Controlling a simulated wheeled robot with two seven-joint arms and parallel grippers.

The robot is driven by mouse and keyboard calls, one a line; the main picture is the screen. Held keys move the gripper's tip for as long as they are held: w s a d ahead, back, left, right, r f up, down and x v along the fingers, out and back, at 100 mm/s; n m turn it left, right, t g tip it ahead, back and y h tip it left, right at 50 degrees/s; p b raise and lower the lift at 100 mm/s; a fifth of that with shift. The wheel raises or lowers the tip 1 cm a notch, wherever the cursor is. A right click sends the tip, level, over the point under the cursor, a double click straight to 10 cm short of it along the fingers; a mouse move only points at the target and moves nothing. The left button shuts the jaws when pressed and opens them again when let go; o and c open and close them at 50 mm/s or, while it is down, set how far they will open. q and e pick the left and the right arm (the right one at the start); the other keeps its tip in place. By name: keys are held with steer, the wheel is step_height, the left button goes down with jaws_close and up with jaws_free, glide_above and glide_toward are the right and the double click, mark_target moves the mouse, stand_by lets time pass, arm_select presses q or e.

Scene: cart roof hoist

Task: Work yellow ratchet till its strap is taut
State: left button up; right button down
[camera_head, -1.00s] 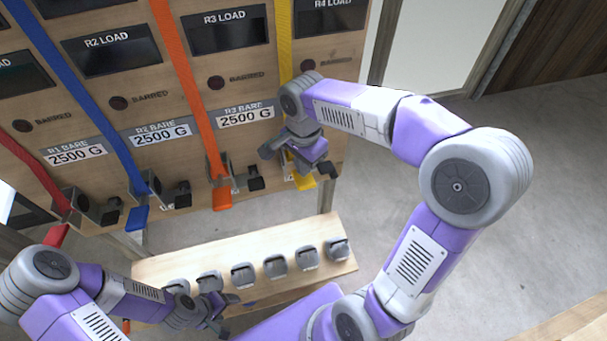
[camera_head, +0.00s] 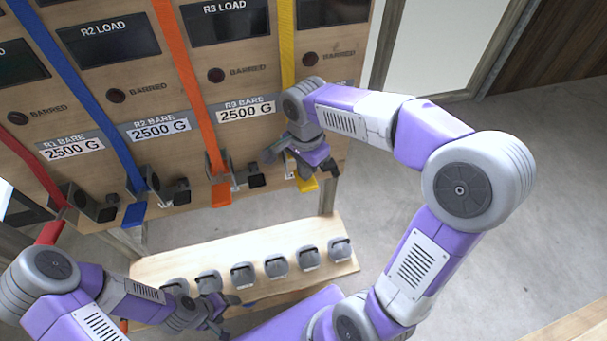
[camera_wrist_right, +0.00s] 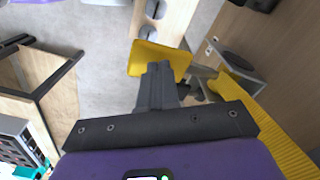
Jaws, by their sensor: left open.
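The yellow strap (camera_head: 287,45) runs down the board at the right to the yellow ratchet, mostly hidden behind my right gripper in the head view. Its yellow tail (camera_head: 306,184) sticks out below. The right wrist view shows the yellow tail (camera_wrist_right: 158,60) just beyond the fingertips and the strap (camera_wrist_right: 265,120) running off to the lower right. My right gripper (camera_wrist_right: 160,70) has its dark fingers together, at the ratchet. Whether anything is between them cannot be told. My left gripper (camera_head: 228,314) is open and empty, low by the bench's front edge.
Red (camera_head: 35,168), blue (camera_head: 85,95) and orange (camera_head: 180,70) straps with their own ratchets hang to the left on the board. A wooden bench (camera_head: 150,268) below carries a row of grey blocks (camera_head: 276,266). Open floor (camera_head: 480,180) lies to the right.

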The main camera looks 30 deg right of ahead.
mark_target(305, 184)
steer(key=shift+s+f+b, duration=0.15)
steer(key=shift+f+b, duration=1.25)
steer(key=shift+f, duration=0.7)
steer(key=shift+f+b, duration=0.65)
steer(key=shift+f, duration=0.2)
steer(key=r+p, duration=0.4)
steer(key=r, duration=0.1)
steer(key=r+p, duration=0.2)
steer(key=r, duration=0.1)
steer(key=shift+w+p, duration=0.3)
steer(key=shift+p, duration=0.1)
steer(key=shift+r, duration=0.25)
step_height(305, 184, up, 6)
steer(key=p, duration=0.5)
